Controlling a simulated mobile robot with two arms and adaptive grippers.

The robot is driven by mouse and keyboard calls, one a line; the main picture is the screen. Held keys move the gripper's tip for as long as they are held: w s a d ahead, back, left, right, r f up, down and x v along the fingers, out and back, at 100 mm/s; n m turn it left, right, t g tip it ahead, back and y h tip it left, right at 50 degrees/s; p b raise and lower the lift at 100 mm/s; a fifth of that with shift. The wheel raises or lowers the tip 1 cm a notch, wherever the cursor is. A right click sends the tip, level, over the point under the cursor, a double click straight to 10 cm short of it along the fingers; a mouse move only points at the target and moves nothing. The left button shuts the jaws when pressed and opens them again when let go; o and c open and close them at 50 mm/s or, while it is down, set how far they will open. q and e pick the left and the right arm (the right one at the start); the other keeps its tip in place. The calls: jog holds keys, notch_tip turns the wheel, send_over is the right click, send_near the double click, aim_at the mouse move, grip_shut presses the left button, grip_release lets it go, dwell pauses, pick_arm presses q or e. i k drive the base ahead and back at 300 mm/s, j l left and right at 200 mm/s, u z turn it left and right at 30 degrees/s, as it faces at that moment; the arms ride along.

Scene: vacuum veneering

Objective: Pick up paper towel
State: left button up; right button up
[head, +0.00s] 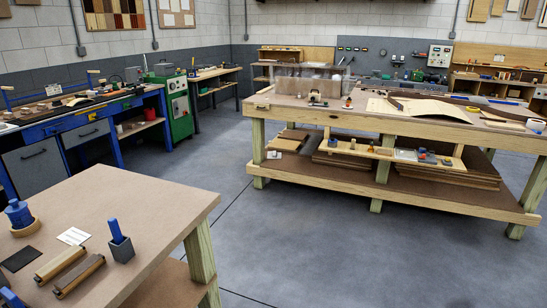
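I cannot make out a paper towel for sure. A small flat white sheet (74,236) lies on the near table (150,200) at the lower left; it is too small to tell whether it is paper towel or a printed card. Neither of my grippers shows in the head view.
A large wooden workbench (400,122) stands across clear grey floor (290,235). A blue bench (75,120) lines the left.

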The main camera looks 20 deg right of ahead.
aim_at(271, 155)
jog(key=i+l+z, duration=0.15)
jog(key=i+z, duration=0.2)
jog(key=i+l+z, duration=0.15)
jog(key=i+z, duration=0.25)
jog(key=i, duration=0.5)
jog(key=i+j+z, duration=0.1)
jog(key=i+z, duration=0.35)
jog(key=i, duration=0.45)
jog(key=i+u, duration=0.35)
jog(key=i, duration=0.2)
jog(key=i+l+u, duration=0.1)
jog(key=i+u, duration=0.3)
jog(key=i, duration=0.2)
jog(key=i+l+u, duration=0.35)
jog(key=i, duration=0.2)
jog(key=i+j+u, duration=0.2)
jog(key=i+u, duration=0.15)
jog(key=i, duration=0.25)
jog(key=i+u, duration=0.3)
jog(key=i, duration=0.35)
